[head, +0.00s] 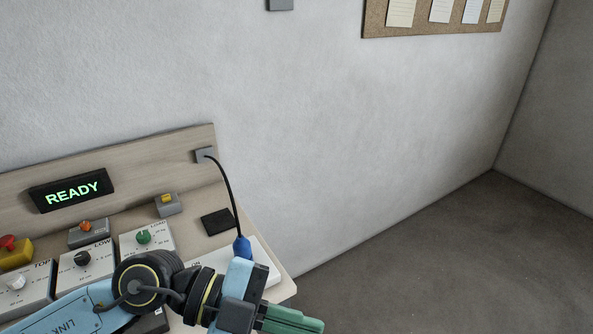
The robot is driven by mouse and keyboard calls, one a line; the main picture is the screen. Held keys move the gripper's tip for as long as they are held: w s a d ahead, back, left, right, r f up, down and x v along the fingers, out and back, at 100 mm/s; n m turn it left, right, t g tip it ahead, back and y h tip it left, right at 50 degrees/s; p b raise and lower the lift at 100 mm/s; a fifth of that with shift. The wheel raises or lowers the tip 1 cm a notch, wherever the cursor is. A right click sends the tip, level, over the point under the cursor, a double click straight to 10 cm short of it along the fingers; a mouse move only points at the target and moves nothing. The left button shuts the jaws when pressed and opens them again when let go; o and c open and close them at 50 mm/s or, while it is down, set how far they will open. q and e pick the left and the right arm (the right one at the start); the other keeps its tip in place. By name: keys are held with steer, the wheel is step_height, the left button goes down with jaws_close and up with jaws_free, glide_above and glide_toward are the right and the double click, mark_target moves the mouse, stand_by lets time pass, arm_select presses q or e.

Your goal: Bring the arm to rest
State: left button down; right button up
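My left arm comes in along the bottom edge from the left, low in front of the console. Its gripper (292,320) has green fingers that point right, past the console's right corner. The fingers lie close together with no gap or object visible between them. The lower edge of the picture cuts off part of them. My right gripper is not in view.
The wooden console (190,193) carries a lit READY display (71,190), knob boxes including one with a green knob (143,238), and a red mushroom button (8,243). A black cable (229,186) runs from a wall-side socket (205,155) to a blue plug (242,247) close behind my arm. Open floor (430,265) lies to the right.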

arm_select(q)
step_height(320, 180, up, 8)
steer(key=w+d+n+t+h, duration=0.1)
steer(key=w+n+t+h, duration=0.1)
steer(key=n+t+h, duration=0.3)
steer(key=w+a+r+n+t+y, duration=0.3)
steer(key=w+a+n+t, duration=0.4)
steer(key=n+t, duration=0.5)
steer(key=w+a+f+n+t+y, duration=0.1)
steer(key=w+a+f+n+y, duration=0.1)
steer(key=a+f+n+y, duration=1.05)
steer(key=s+a+f+m+g+y, duration=0.35)
steer(key=s+f+g, duration=0.95)
steer(key=s+f, duration=0.7)
step_height(320, 180, down, 25)
steer(key=s+a+f+g, duration=0.2)
steer(key=s+a+f, duration=0.1)
steer(key=s+f, duration=1.2)
steer(key=shift+s+a+y+b, duration=0.15)
steer(key=shift+s+y+b, duration=0.15)
steer(key=shift+s, duration=0.55)
